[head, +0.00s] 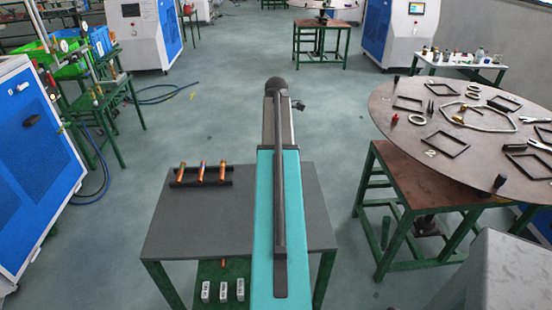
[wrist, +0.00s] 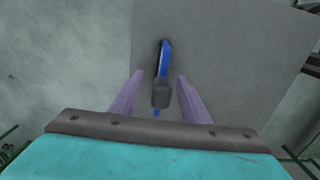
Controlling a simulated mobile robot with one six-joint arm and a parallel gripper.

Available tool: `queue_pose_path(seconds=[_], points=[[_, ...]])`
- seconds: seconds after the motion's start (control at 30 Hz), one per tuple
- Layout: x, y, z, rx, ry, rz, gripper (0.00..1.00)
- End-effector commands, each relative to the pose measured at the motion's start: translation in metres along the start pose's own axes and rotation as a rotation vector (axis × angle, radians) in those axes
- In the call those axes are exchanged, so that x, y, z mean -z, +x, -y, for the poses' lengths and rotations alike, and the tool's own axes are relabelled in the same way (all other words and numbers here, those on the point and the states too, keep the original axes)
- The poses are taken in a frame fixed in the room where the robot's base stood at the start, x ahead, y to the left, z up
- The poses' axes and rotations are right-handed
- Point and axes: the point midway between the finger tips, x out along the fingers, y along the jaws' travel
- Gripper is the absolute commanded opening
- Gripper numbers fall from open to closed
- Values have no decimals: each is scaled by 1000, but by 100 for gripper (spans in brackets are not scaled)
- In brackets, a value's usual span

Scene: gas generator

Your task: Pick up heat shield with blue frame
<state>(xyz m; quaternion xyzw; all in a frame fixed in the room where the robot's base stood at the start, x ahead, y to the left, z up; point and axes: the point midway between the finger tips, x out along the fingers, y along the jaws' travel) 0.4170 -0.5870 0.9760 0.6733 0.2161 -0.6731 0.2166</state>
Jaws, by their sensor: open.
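In the wrist view, a narrow blue piece with a dark grey block at its near end (wrist: 164,60) lies on a grey tabletop (wrist: 215,50). It looks like the blue-framed heat shield seen nearly edge-on, but its full shape cannot be told. My gripper (wrist: 160,75) is open, with its two purple fingers on either side of the piece. A gap shows on both sides, and whether the fingers are at its height cannot be told. In the head view, my teal arm hides the gripper and the piece.
In the head view, copper tubes rest on a dark rack (head: 202,183) on the grey table (head: 180,230). Small metal blocks (head: 222,291) sit on a shelf below. A round table (head: 400,125) with several frames stands at right. Blue-white machines stand around open floor.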

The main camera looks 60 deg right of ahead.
Motion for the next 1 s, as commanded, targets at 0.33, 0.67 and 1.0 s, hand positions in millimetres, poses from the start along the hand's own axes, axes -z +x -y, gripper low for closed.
queue_pose_path(seconds=[0.33, 0.67, 1.0], points=[[3, 29, 2, 2, 1, 0, 42], [2, 43, 2, 0, 1, 0, 42], [2, 43, 2, 1, 1, 0, 42]])
